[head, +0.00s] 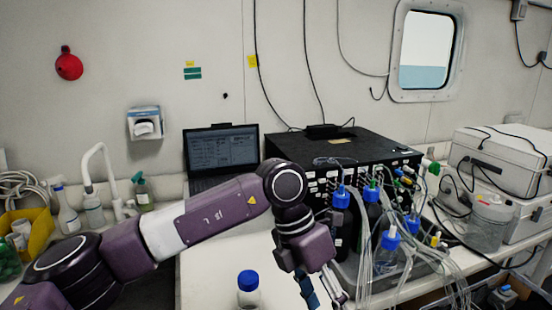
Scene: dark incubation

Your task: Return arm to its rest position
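My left arm (225,205) comes in from the left and reaches across the front of the bench. Its purple and black links bend down at the wrist. My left gripper (322,293) points down near the lower middle of the view. Its fingers stand apart with nothing visible between them, and their tips are close to the bottom edge. A small bottle with a blue cap (248,281) stands on the white bench to the left of the gripper, apart from it. My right gripper is not in view.
Right of the gripper, blue-capped bottles (388,250) with many clear tubes stand in a tray before a black instrument box (345,150). A laptop (222,150) is behind the arm. A sink tap (100,165) and spray bottles are left. White cases (500,160) are right.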

